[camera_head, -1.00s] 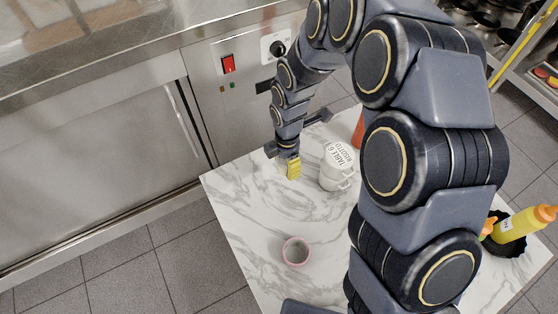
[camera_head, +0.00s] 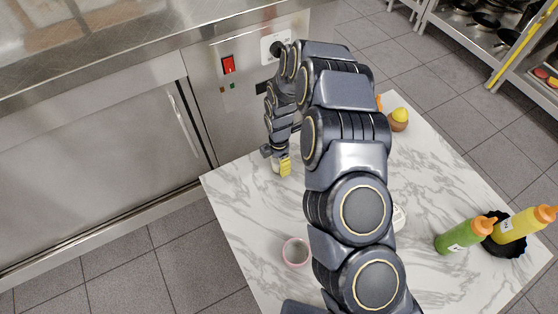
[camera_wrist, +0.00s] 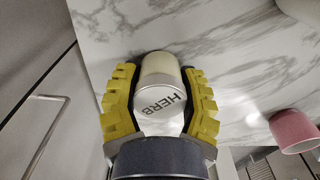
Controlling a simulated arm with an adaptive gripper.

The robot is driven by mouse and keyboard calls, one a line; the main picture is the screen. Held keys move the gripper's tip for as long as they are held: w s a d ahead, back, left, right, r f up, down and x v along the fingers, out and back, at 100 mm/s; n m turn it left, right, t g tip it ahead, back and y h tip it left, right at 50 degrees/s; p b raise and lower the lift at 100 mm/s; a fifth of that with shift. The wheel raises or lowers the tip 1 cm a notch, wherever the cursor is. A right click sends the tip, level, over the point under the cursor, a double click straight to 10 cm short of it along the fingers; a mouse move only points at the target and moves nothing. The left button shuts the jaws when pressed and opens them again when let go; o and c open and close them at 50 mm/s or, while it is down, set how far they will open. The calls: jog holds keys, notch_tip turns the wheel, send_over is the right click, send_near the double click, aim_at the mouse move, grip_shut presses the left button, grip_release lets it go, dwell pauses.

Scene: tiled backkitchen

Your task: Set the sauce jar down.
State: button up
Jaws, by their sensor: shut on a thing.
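The sauce jar (camera_wrist: 161,62) is cream with a pale lid that reads HERB. In the wrist view it stands between the yellow finger pads, which press on it from both sides. My gripper (camera_head: 281,166) is shut on it, over the left back part of the marble table (camera_head: 240,215). In the head view the fingers hide most of the jar. I cannot tell whether its base touches the marble.
A pink-rimmed cup (camera_head: 296,252) stands at the front left; it also shows in the wrist view (camera_wrist: 295,131). The left marble is clear.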

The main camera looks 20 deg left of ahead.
jog(key=shift+f, duration=0.1)
jog(key=o, duration=1.1)
notch_tip(320, 180, up, 12)
jog(key=shift+r, duration=0.15)
